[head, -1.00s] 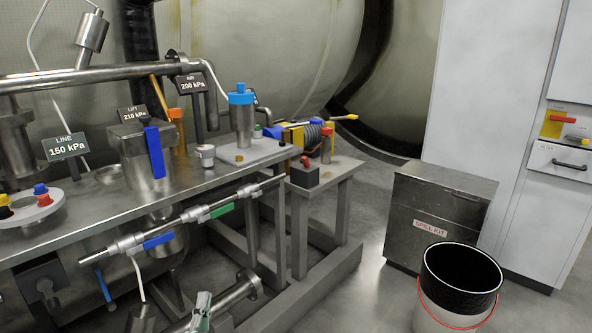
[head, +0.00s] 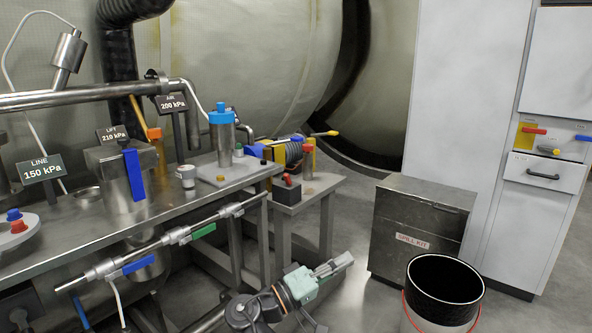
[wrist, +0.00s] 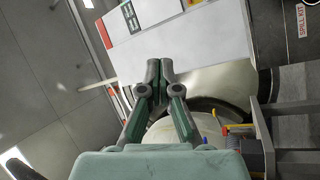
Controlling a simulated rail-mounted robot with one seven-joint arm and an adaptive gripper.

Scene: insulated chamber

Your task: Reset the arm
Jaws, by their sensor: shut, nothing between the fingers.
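My gripper (head: 338,265) shows at the lower middle of the head view, at the end of my pale green and grey wrist. It points right and slightly up, in the open space before the small side stand and left of the spill kit box. In the wrist view my gripper (wrist: 161,82) has its fingertips together, with nothing between them. It touches nothing that I can see. Much of my arm is below the frame.
The steel bench (head: 165,215) with pipes and valves stands at left. The small stand (head: 318,187) is behind my gripper. The spill kit box (head: 420,230) and a black-lined bucket (head: 445,280) stand at right. White cabinets (head: 455,100) rise behind them.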

